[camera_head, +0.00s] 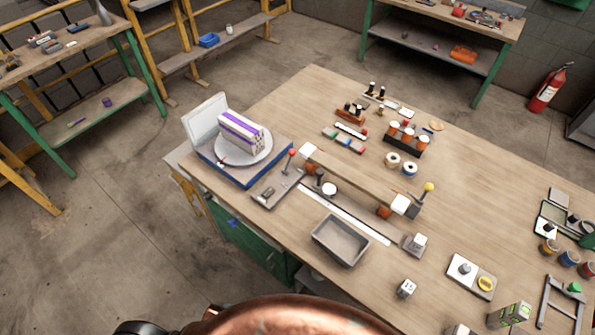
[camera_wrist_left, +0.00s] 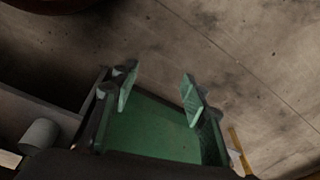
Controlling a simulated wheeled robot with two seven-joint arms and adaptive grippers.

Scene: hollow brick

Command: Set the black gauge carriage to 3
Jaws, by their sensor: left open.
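A long gauge with a white scale strip (camera_head: 345,216) lies near the table's front edge in the head view. A small dark knobbed piece (camera_head: 319,174) stands near its upper left end, beside a white disc (camera_head: 329,189). It looks like the black carriage, but I cannot be sure. The scale numbers are too small to read. My left gripper (camera_wrist_left: 157,95) shows only in the left wrist view. Its two fingers are apart with nothing between them, over the green cabinet (camera_wrist_left: 150,132) and the floor. My right gripper is not in view.
A grey tray (camera_head: 340,241) stands in front of the scale. A bar with white end blocks (camera_head: 353,178) runs behind it. A striped block (camera_head: 240,132) sits on a turntable at left.

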